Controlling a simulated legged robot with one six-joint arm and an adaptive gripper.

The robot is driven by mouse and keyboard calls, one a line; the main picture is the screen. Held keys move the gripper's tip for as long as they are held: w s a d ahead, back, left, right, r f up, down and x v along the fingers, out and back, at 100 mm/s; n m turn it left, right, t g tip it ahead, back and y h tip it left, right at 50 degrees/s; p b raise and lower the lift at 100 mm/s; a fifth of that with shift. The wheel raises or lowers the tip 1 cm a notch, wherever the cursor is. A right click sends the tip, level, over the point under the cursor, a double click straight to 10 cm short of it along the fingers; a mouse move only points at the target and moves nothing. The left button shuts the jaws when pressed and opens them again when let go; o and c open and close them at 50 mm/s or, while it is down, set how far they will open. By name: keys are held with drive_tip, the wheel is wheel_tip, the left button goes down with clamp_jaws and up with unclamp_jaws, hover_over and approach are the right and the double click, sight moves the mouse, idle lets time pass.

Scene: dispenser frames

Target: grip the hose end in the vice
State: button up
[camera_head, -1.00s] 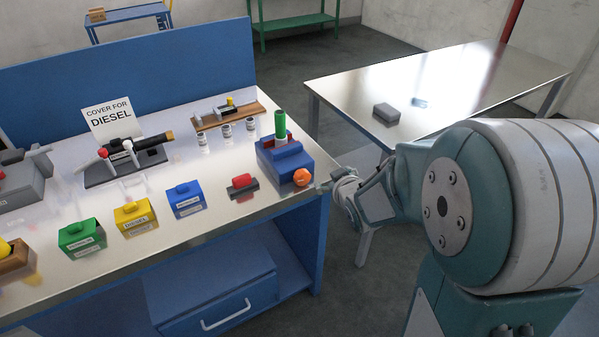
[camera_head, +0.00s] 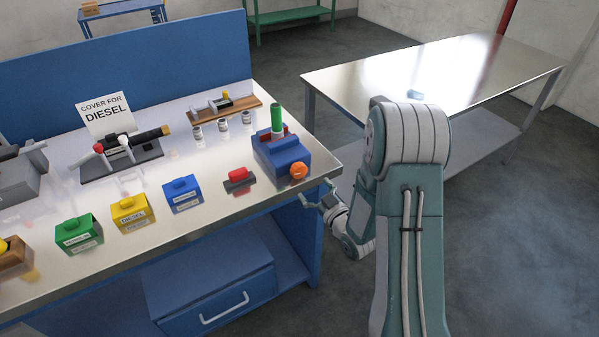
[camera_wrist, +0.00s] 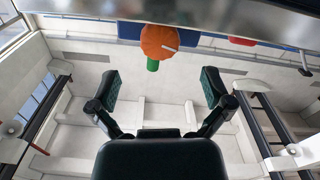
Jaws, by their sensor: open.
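The blue vice (camera_head: 284,158) stands at the right front corner of the workbench, with red jaws and an orange knob (camera_head: 298,171) on its front. A green hose end (camera_head: 277,118) stands upright between the jaws; I cannot tell whether they touch it.
Blue (camera_head: 183,197), yellow (camera_head: 132,213) and green (camera_head: 78,236) boxes stand further left. A metal table (camera_head: 470,75) is at the right, with open floor between.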

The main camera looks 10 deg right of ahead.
sight(301, 174)
drive_tip(key=x, duration=0.7)
drive_tip(key=shift+w+a, duration=0.1)
drive_tip(key=shift+w, duration=0.15)
drive_tip(key=c, duration=1.1)
